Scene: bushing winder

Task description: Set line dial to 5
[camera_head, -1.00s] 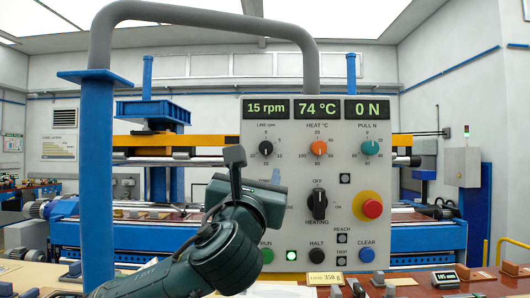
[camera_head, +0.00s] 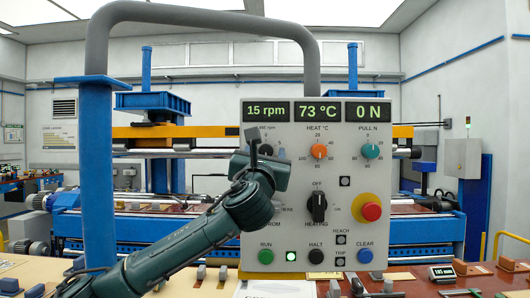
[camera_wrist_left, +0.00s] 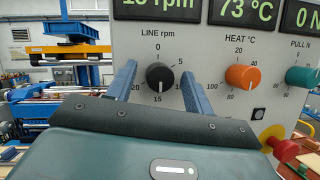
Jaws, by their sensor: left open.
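The black LINE rpm dial (camera_wrist_left: 159,76) shows in the left wrist view on the grey panel, with marks 0, 5, 10, 15 and 20 around it. Its white pointer line faces down toward 15, and the line display (camera_head: 266,111) reads 15 rpm. In the head view the dial is largely hidden behind my left gripper (camera_head: 254,140). My left gripper is open, with one blue finger on each side of the dial in the left wrist view. I cannot tell whether the fingers touch it. My right gripper is not in view.
The orange HEAT dial (camera_head: 319,151) and teal PULL dial (camera_head: 371,150) are to the right. Below are the black HEATING switch (camera_head: 317,207), red stop button (camera_head: 371,211) and RUN button (camera_head: 266,257). A grey tube frame (camera_head: 200,16) arches above; a blue post (camera_head: 97,180) stands left.

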